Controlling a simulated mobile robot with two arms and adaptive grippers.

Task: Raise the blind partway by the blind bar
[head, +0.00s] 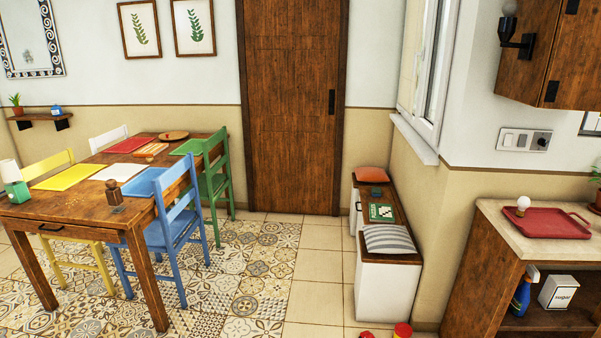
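I see no blind and no blind bar that I can make out. A white-framed window (430,75) is on the right wall, seen at a steep angle and cut off by the top of the head view. Its glass shows only as narrow strips, and a white sill (414,138) runs below it. Neither of my grippers is in the head view.
A bench (386,288) with cushions stands below the window. A counter (490,217) with a red tray is at the right, under a wooden cabinet (555,55). A table (75,212) with chairs fills the left. Tiled floor (315,265) lies open between; red objects (403,330) lie at the bottom.

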